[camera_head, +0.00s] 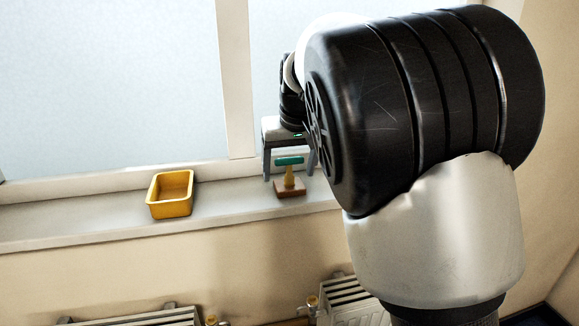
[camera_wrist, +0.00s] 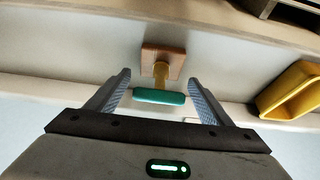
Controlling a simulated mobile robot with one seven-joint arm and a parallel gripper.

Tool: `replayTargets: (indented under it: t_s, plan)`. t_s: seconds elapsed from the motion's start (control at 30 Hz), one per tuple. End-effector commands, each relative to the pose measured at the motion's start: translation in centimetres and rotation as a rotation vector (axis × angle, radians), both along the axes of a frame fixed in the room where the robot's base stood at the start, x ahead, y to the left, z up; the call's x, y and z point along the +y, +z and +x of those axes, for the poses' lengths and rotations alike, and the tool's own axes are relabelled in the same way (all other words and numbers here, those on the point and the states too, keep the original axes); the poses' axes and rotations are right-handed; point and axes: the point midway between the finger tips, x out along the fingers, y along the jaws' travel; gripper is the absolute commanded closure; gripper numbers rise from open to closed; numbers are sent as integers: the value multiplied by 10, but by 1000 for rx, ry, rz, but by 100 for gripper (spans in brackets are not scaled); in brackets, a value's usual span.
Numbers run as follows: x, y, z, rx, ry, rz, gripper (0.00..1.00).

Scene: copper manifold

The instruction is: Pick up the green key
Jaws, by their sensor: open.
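The green key (camera_head: 289,161) shows as a teal crossbar on top of a short yellow stem, which stands upright on a small brown wooden block (camera_head: 290,189) on the window sill. My gripper (camera_head: 288,173) is open and points down over it, with one finger on each side of the crossbar. In the wrist view, the green key (camera_wrist: 159,96) lies between the two fingers of my gripper (camera_wrist: 159,78), with a gap on both sides. The wooden block (camera_wrist: 175,62) shows beyond the fingertips. I cannot tell how deep the crossbar sits between the fingers.
A yellow open tray (camera_head: 170,207) stands on the sill (camera_head: 232,202) to the left, empty as far as I see. The window is behind. Radiators (camera_head: 135,318) are below the sill. The sill between tray and block is clear.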

Motion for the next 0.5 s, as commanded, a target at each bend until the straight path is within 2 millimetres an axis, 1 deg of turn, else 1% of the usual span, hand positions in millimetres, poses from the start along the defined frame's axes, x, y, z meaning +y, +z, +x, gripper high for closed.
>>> replayTargets:
  t_s: [0.07,0.1,0.27,0.3,0.33,0.5]
  plan:
    - [0,1,0,0,0,0,26]
    - [0,1,0,0,0,0,29]
    - [0,1,0,0,0,0,56]
    - [0,1,0,0,0,0,63]
    - [0,1,0,0,0,0,66]
    - [0,1,0,-1,0,0,66]
